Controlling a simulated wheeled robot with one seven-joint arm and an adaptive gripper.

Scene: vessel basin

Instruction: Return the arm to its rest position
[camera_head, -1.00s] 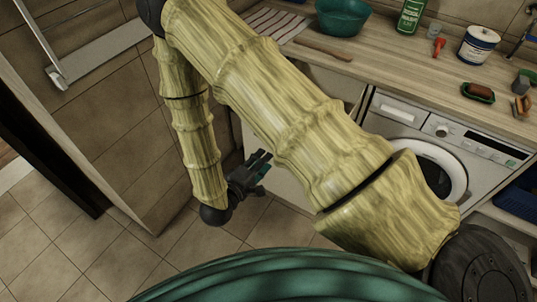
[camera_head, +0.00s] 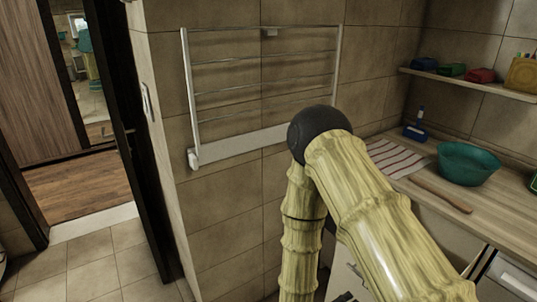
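My arm, with yellow-green bamboo-like links, rises from the lower right to a dark elbow joint (camera_head: 320,130) and then hangs down past the bottom edge. Its forearm (camera_head: 302,235) runs in front of the tiled wall and beside the counter front. A small dark piece at the bottom edge, between the two links, looks like the tip of my gripper (camera_head: 345,297). The rest of it is cut off, so its opening and anything in it cannot be seen.
A drying rack (camera_head: 265,85) is on the wall. An open doorway (camera_head: 85,190) and clear floor lie left.

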